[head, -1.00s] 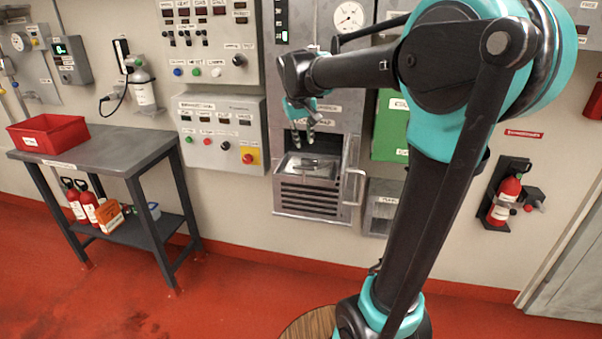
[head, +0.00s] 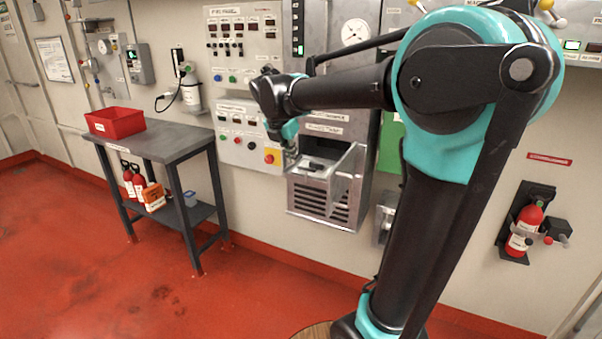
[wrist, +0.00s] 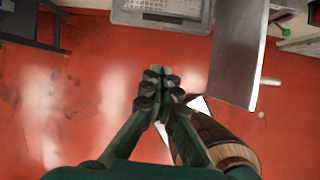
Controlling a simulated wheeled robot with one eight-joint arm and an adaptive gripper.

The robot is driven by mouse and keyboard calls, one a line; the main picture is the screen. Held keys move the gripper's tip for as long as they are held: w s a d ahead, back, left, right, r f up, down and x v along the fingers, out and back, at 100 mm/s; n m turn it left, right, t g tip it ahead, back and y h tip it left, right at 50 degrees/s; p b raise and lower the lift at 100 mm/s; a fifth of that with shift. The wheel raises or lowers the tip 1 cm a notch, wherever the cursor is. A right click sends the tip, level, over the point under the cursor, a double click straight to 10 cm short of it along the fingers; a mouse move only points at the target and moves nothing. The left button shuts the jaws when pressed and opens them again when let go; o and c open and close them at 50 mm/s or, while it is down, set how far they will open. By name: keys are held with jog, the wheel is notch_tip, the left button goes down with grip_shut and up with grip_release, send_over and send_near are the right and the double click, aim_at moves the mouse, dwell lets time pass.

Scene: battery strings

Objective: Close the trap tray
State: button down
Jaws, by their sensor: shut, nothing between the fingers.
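The trap tray (head: 316,166) is a grey metal tray in the lower bay of the tall grey cabinet, with a dark item on it. In the wrist view a grey tray with a slotted front (wrist: 163,14) shows at the top edge. A grey metal door (head: 348,178) with a bar handle stands swung out at the bay's right side; it also shows in the wrist view (wrist: 236,55). My gripper (head: 291,153) is shut and empty near the bay's upper left. In the wrist view its fingertips (wrist: 158,78) meet over red floor, apart from tray and door. How far the tray sticks out is unclear.
A control panel with a red button (head: 269,158) is just left of the bay. A dark table (head: 170,142) with a red bin (head: 115,122) stands farther left. A fire extinguisher (head: 524,230) hangs at right. Floor in front of the cabinet is clear.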

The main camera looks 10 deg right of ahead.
aim_at(303, 168)
jog(key=shift+n, duration=0.6)
jog(key=shift+w+d+f, duration=0.75)
jog(key=shift+w+f, duration=0.3)
jog(key=shift+f, duration=0.3)
jog(key=shift+w+d+f, duration=0.8)
jog(key=shift+w+f, duration=0.3)
jog(key=shift+f, duration=0.3)
jog(key=shift+w+d+f, duration=0.75)
jog(key=shift+w+f, duration=0.3)
jog(key=shift+f, duration=0.3)
jog(key=w+d, duration=0.2)
jog(key=w, duration=0.1)
jog(key=w+d, duration=0.3)
jog(key=w, duration=0.1)
jog(key=w+d, duration=0.2)
jog(key=w, duration=0.1)
jog(key=shift+w+d, duration=0.3)
